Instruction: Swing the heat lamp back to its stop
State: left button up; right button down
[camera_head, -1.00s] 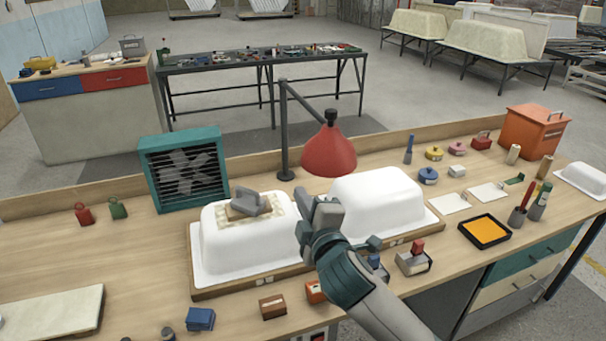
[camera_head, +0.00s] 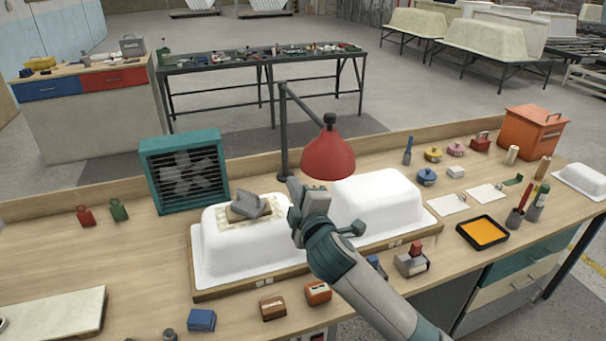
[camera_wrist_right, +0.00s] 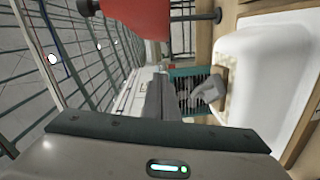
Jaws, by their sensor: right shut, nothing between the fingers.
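The heat lamp has a red shade (camera_head: 328,156) with a dark knob on top. It hangs from a slanted dark arm on an upright post (camera_head: 284,135) at the back of the bench, over the gap between two white tub shells. My right gripper (camera_head: 294,190) is shut and empty. It is above the left shell's right end, just left of and below the shade, and appears apart from it. In the right wrist view, the shut fingers (camera_wrist_right: 158,100) point past the red shade (camera_wrist_right: 142,16) at the top. My left gripper is out of view.
The left shell (camera_head: 240,248) carries a grey block (camera_head: 250,205) on a pale patch; the right shell (camera_head: 375,205) is bare. A teal fan (camera_head: 184,172) stands behind the left shell. Small blocks line the front edge. The bench's left part is mostly clear.

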jog(key=w+d+f+p, duration=0.1)
jog(key=w+d+p, duration=0.1)
jog(key=w, duration=0.4)
jog(key=shift+f+p, duration=0.15)
jog(key=shift+p, duration=0.35)
jog(key=shift+d, duration=0.2)
